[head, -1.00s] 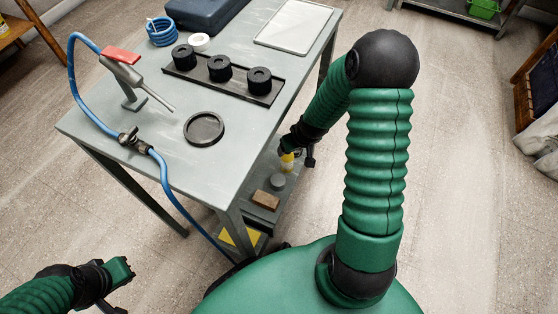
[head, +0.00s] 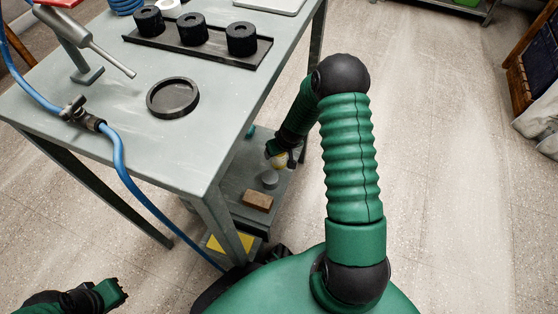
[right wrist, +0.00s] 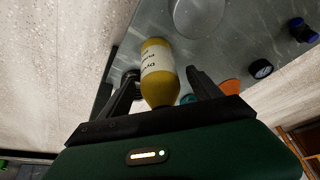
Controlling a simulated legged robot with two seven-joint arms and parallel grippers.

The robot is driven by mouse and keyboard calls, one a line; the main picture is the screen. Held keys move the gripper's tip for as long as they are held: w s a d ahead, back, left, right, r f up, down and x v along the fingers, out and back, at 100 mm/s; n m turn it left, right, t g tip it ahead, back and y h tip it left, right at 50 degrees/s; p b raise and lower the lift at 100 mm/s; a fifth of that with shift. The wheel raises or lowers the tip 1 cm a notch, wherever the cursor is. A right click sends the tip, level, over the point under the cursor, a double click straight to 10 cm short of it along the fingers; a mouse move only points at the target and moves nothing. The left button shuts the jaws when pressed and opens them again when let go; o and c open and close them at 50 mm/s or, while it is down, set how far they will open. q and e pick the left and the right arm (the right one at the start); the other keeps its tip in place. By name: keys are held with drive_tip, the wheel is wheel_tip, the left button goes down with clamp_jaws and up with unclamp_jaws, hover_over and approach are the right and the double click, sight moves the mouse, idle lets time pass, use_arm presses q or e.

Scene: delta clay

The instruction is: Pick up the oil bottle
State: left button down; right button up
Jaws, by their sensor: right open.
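The oil bottle, yellow with a white printed label (right wrist: 157,62), is between the fingers of my right gripper (right wrist: 161,80) in the right wrist view. The fingers are open, one on each side of it; dark gaps make contact hard to judge. In the head view the bottle (head: 279,160) is a small yellowish patch at my right gripper (head: 282,152), mostly hidden by it, over the lower shelf (head: 236,178). My left gripper (head: 113,292) is low at the left, away from the bottle, and its jaw state is unclear.
The grey table top (head: 110,125) overhangs the shelf to the left of my right arm. A grey cylinder (head: 269,177) and a brown block (head: 257,201) stand near the bottle. The wrist view also shows an orange item (right wrist: 231,86). Open floor lies at the right.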

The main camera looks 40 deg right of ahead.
drive_tip(key=shift+w+f, duration=0.2)
drive_tip(key=shift+f, duration=0.25)
drive_tip(key=shift+r, duration=0.15)
clamp_jaws()
